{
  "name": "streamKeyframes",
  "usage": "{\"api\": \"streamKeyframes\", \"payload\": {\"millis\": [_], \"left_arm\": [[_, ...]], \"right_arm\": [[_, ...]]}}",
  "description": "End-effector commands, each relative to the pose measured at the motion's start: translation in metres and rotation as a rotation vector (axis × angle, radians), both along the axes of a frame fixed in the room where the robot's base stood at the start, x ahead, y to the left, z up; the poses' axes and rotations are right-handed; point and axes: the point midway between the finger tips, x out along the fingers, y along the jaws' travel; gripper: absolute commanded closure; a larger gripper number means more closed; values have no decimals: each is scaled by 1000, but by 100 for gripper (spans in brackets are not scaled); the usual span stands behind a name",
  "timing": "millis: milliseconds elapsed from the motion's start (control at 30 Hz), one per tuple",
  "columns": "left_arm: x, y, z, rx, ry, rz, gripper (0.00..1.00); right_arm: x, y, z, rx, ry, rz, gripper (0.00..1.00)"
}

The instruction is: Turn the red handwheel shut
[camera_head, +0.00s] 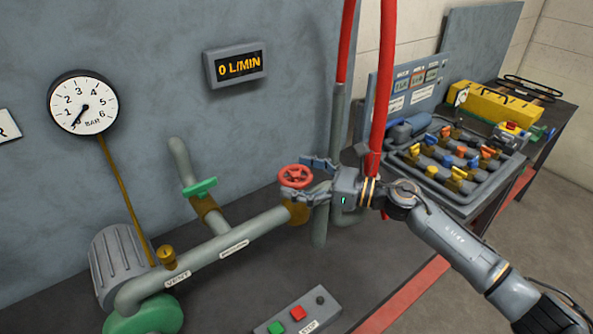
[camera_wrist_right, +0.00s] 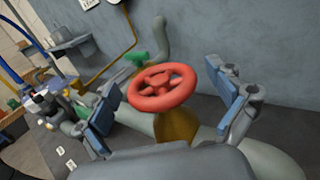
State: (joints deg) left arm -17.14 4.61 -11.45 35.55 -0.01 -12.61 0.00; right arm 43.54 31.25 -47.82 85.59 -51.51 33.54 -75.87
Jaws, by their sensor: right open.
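The red handwheel (camera_head: 296,176) sits on a brass valve body (camera_head: 297,212) at the right end of the grey-green pipe. My right gripper (camera_head: 308,180) is at the wheel, coming from the right, with its fingers apart. In the right wrist view the red handwheel (camera_wrist_right: 162,87) lies between the two blue finger pads of the open right gripper (camera_wrist_right: 168,108), with a gap on each side. The brass body (camera_wrist_right: 177,128) shows below the wheel. My left gripper is not in view.
A green-handled valve (camera_head: 200,188) and a brass vent (camera_head: 167,257) sit along the pipe. The flow display (camera_head: 237,66) reads 0 L/MIN. A gauge (camera_head: 84,104) has its needle near zero. A button box (camera_head: 298,313) is in front; red vertical pipe (camera_head: 383,90) passes by my right wrist.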

Motion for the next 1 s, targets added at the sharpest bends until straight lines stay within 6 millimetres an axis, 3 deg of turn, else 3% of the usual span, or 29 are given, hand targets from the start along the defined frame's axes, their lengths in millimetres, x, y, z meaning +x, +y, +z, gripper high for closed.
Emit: {"api": "streamKeyframes", "payload": {"millis": [267, 500, 567, 767, 1000], "left_arm": [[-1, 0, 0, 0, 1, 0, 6], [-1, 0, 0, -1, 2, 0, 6], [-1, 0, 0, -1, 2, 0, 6], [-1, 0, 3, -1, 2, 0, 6], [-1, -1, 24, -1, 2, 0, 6]], "right_arm": [[1, 1, -1, -1, 0, -1, 6], [1, 1, -1, 0, 0, -1, 53], [1, 1, -1, 0, 1, -1, 61], [0, 1, 0, -1, 1, -10, 61], [-1, 1, 4, 1, 4, -95, 61]]}}
